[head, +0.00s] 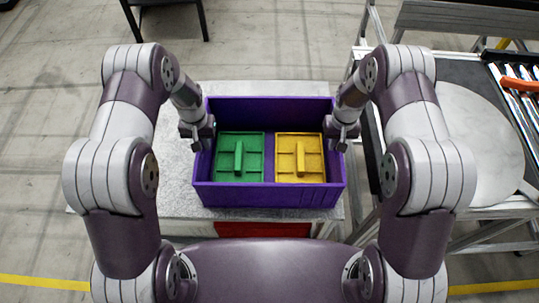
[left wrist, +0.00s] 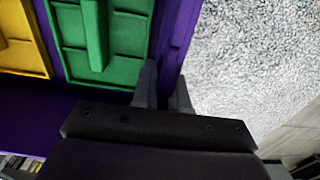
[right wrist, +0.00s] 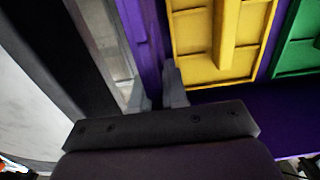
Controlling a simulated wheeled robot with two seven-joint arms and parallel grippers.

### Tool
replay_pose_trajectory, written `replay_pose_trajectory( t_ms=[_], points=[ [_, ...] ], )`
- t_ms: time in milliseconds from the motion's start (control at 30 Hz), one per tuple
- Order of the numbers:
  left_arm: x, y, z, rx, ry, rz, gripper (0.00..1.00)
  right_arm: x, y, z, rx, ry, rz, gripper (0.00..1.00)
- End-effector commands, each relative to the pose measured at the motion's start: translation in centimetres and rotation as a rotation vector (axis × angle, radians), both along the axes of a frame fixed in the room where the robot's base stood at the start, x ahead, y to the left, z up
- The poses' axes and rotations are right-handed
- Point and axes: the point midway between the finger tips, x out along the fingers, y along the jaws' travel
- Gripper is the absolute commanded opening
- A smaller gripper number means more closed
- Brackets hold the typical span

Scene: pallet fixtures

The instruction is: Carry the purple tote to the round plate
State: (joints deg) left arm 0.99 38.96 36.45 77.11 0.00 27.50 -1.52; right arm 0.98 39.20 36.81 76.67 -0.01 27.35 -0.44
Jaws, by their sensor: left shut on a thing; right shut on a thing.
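The purple tote (head: 270,196) stands in front of me on or just above a grey speckled table top; I cannot tell which. Inside it lie a green piece (head: 228,158) on the left and a yellow piece (head: 312,160) on the right, each with a raised bar. My left gripper (head: 206,143) is shut on the tote's left wall, and the left wrist view shows its fingers (left wrist: 163,88) astride that wall. My right gripper (head: 336,143) is shut on the right wall, fingers (right wrist: 157,90) astride it. The round plate (head: 482,145) is at the right, partly hidden by my right arm.
The grey table (head: 175,205) shows around the tote. The round plate lies on a metal-framed stand. A roller conveyor (head: 515,105) with an orange object (head: 519,85) is at the far right. A dark-legged table (head: 165,5) stands at the back left. The floor at left is clear.

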Motion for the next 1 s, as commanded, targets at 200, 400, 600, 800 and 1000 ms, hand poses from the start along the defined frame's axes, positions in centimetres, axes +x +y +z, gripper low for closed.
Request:
replay_pose_trajectory(
  t_ms=[200,400,600,800,1000],
  points=[
    [0.0,0.0,0.1,0.000,-0.001,0.000,0.00,0.1,0.0,0.1,0.000,-0.001,0.000,0.00],
    [0.0,0.0,0.1,0.000,-0.001,0.000,0.00,0.1,0.0,0.1,0.000,-0.002,0.000,0.00],
    [0.1,0.0,0.5,0.000,-0.004,0.000,0.00,0.2,0.0,0.5,0.000,-0.005,0.000,0.00],
    [0.1,0.0,2.6,0.000,-0.003,0.000,0.00,0.2,0.0,2.6,0.000,-0.004,0.000,0.00],
    [0.1,0.0,5.1,0.000,-0.003,0.000,0.00,0.1,0.0,5.1,0.000,-0.004,0.000,0.00]
  ],
)
